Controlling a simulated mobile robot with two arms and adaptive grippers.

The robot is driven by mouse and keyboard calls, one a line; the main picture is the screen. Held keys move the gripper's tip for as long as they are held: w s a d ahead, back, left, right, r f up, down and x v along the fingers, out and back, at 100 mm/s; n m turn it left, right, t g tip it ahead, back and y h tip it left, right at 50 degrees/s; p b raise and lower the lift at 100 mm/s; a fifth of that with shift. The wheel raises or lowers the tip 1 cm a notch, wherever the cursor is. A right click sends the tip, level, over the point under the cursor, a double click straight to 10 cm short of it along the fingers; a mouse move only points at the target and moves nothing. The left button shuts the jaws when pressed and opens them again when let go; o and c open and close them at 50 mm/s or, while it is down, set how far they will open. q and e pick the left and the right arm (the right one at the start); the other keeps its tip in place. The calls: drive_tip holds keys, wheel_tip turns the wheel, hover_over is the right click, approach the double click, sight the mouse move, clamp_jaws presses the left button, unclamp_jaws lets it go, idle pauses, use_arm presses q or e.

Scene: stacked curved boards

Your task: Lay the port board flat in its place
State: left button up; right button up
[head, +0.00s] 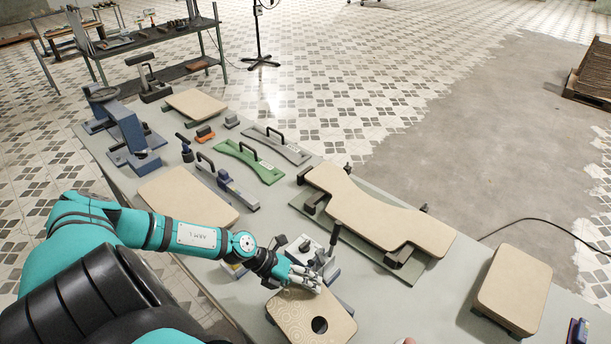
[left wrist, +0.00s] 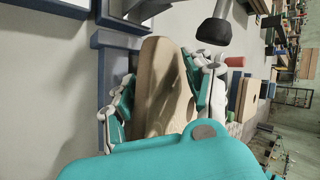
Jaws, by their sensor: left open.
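The tan board with a round dark hole (head: 292,318), which looks like the port board, is at the bottom centre of the head view, at the near edge of the table. My left gripper (head: 305,278) is over its far edge, by a grey clamp-like fixture (head: 308,250). In the left wrist view a tan board (left wrist: 163,85) shows between the spread fingers of my left gripper (left wrist: 165,100). The gripper is open; whether a finger touches the board I cannot tell. The hand hides part of the board's far edge. My right gripper is not in view.
A long curved tan board (head: 385,215) sits on a green base to the right. Another tan board (head: 188,195) lies behind my left arm, and one (head: 515,288) is at far right. Green and grey handled templates (head: 250,160) lie further back. The table between is partly clear.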

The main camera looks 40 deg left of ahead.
use_arm(q)
drive_tip(key=shift+w+r+g+y, duration=0.15)
drive_tip(key=shift+w+g+y, duration=0.1)
drive_tip(key=shift+g+y, duration=0.05)
drive_tip(key=shift+d+y, duration=0.3)
drive_tip(key=shift+d, duration=0.05)
drive_tip(key=shift+g, duration=0.4)
drive_tip(key=shift+s+a+r, duration=0.1)
drive_tip(key=shift+s+a, duration=0.05)
drive_tip(key=shift+a, duration=0.05)
idle(0.5)
drive_tip(key=shift+v, duration=2.75)
drive_tip(key=shift+d, duration=0.1)
